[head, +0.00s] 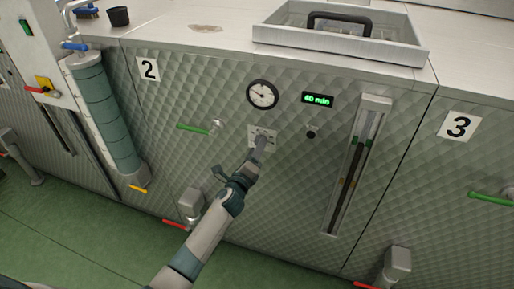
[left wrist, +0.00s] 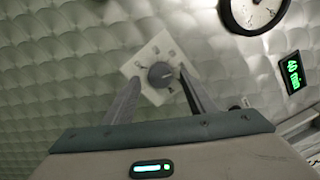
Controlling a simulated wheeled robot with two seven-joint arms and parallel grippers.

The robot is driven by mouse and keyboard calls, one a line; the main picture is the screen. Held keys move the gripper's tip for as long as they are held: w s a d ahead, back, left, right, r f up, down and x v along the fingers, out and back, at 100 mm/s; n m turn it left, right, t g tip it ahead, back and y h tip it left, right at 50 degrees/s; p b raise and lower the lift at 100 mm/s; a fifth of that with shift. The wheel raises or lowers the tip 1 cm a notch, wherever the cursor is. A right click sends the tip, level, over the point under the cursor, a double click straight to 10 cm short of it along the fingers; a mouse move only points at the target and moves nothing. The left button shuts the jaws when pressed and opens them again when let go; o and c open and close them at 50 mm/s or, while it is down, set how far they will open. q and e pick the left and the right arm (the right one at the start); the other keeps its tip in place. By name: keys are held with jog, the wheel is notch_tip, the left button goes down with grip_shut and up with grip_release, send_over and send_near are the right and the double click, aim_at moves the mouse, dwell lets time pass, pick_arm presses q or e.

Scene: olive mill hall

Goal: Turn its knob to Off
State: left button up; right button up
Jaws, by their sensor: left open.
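The knob (left wrist: 161,74) is dark and round and sits on a pale square plate with small dark marks in the left wrist view. In the head view the plate (head: 262,131) is on the quilted metal front of unit 2, below a dial gauge, and my gripper hides most of the knob. My left gripper (head: 262,143) is in front of the plate. In the left wrist view my left gripper's fingers (left wrist: 158,92) are open, one on each side of the knob, with gaps between. The knob's setting is too small to read. My right gripper is not in view.
A dial gauge (head: 262,94), a green "40 min" display (head: 317,99) and a black button (head: 311,134) are near the plate. A green-handled valve (head: 195,128) is to the left. A vertical sight gauge (head: 357,165) stands at right. A tray (head: 340,42) with a handle lies on top.

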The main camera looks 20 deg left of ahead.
pick_arm(q)
jog(key=shift+w, duration=0.25)
jog(key=shift+c, duration=0.2)
jog(key=c, duration=1)
